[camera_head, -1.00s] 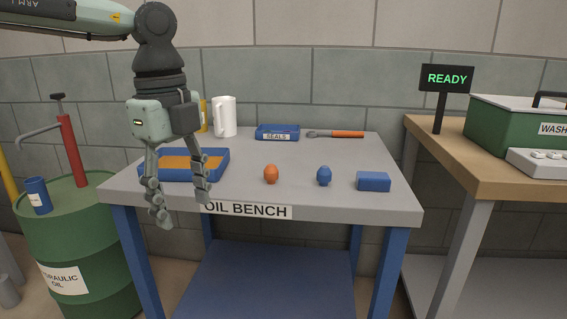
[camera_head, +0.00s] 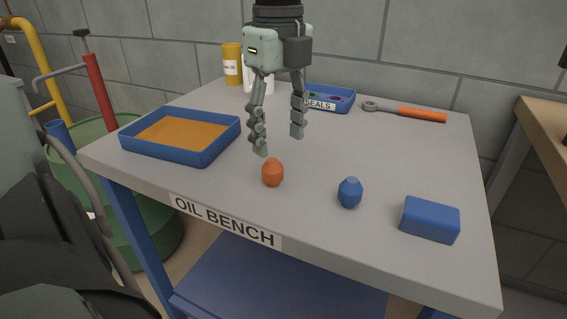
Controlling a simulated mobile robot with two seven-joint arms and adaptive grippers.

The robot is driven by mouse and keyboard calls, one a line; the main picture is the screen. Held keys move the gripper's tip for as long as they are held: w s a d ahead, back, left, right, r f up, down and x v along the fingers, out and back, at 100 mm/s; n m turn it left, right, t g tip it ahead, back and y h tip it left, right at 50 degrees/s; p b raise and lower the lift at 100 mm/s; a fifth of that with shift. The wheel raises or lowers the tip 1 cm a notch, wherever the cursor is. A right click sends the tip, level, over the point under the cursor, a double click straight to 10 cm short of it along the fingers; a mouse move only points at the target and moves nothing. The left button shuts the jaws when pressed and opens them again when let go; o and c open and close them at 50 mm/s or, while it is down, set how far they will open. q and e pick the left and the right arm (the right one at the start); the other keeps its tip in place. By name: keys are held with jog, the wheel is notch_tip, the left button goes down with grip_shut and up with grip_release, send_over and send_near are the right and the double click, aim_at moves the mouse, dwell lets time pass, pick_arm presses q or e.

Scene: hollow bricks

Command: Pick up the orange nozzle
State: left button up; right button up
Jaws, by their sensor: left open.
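The orange nozzle (camera_head: 273,173) stands upright on the grey bench top, near the front edge above the OIL BENCH label. It is a small rounded piece with a narrower top. My left gripper (camera_head: 279,145) points down just behind and above the nozzle in the picture. Its two fingers are spread, with nothing between them. The gripper does not appear to touch the nozzle; the exact gap in depth is hard to tell. My right gripper is not in view.
A blue nozzle (camera_head: 349,192) and a blue block (camera_head: 430,219) stand to the right. A blue tray (camera_head: 183,158) with orange contents is at left. Behind are a SEALS tray (camera_head: 341,104), an orange-handled wrench (camera_head: 422,114) and a yellow container (camera_head: 232,66). The bench's right middle is clear.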

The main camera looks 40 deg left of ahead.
aim_at(272, 160)
pick_arm(q)
jog(key=f, duration=0.3)
jog(key=s+f, duration=0.1)
jog(key=f, duration=0.1)
jog(key=shift+a+f, duration=0.3)
jog(key=shift+a, duration=0.1)
jog(key=shift+f, duration=0.3)
jog(key=shift+w, duration=0.1)
jog(key=shift+c, duration=0.3)
jog(key=c, duration=1.2)
